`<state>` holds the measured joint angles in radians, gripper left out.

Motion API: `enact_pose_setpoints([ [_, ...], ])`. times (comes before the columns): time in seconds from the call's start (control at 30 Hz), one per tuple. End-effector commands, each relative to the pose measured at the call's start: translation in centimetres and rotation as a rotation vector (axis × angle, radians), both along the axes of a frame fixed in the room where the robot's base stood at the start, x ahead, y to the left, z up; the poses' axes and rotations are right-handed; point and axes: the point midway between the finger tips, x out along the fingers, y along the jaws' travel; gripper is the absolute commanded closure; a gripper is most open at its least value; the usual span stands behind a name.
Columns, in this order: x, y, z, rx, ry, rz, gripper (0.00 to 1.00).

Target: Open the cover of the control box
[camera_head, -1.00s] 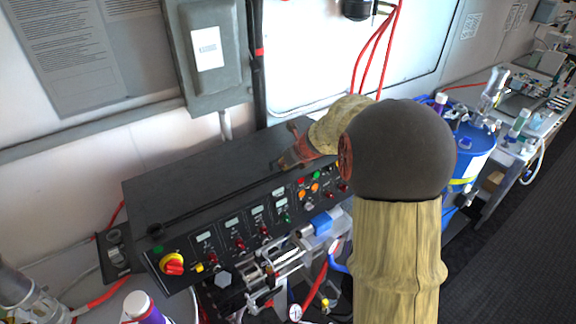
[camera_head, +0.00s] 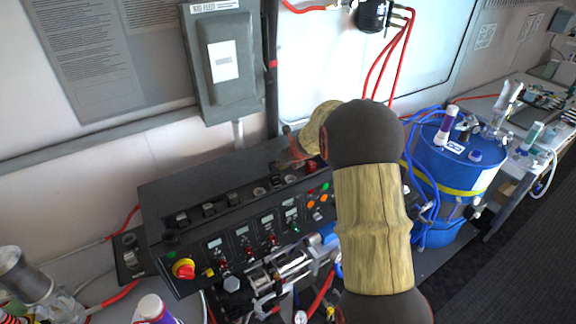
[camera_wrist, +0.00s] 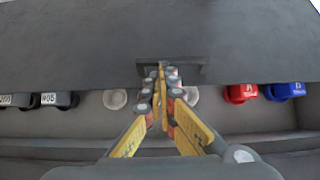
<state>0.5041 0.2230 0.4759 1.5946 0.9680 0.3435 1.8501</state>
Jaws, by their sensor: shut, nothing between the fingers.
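The control box is a black console with a sloping front panel (camera_head: 195,270) of lights and switches. Its dark cover (camera_head: 215,178) is raised, and a row of switches shows in front of it. In the wrist view the cover (camera_wrist: 80,40) fills the top, with a small handle (camera_wrist: 196,68) at its lower edge. My gripper (camera_wrist: 162,72) is shut, its fingertips at the handle; I cannot tell whether they touch it. In the head view my gripper (camera_head: 292,152) is at the cover's right part, partly hidden by my arm.
Below the cover edge sit black labelled switches (camera_wrist: 55,100), pale round knobs, a red switch (camera_wrist: 240,93) and a blue switch (camera_wrist: 284,91). A grey wall box (camera_head: 222,65) hangs behind. A blue drum (camera_head: 455,170) with hoses stands right. Pipes and valves crowd the front.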

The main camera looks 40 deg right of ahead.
Motion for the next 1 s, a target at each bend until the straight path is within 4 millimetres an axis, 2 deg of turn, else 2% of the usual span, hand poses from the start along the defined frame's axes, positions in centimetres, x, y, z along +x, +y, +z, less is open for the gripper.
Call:
enact_pose_setpoints([
  [0.2, 3.6, -0.1, -0.5, 0.002, 0.003, 0.001, 1.0],
  [0.4, 5.4, -0.3, -0.9, 0.0, 0.001, 0.0, 1.0],
  [0.6, 6.0, -0.3, -1.1, 0.0, 0.001, 0.0, 1.0],
  [1.0, 5.9, -0.4, -1.1, 0.001, 0.001, 0.001, 1.0],
])
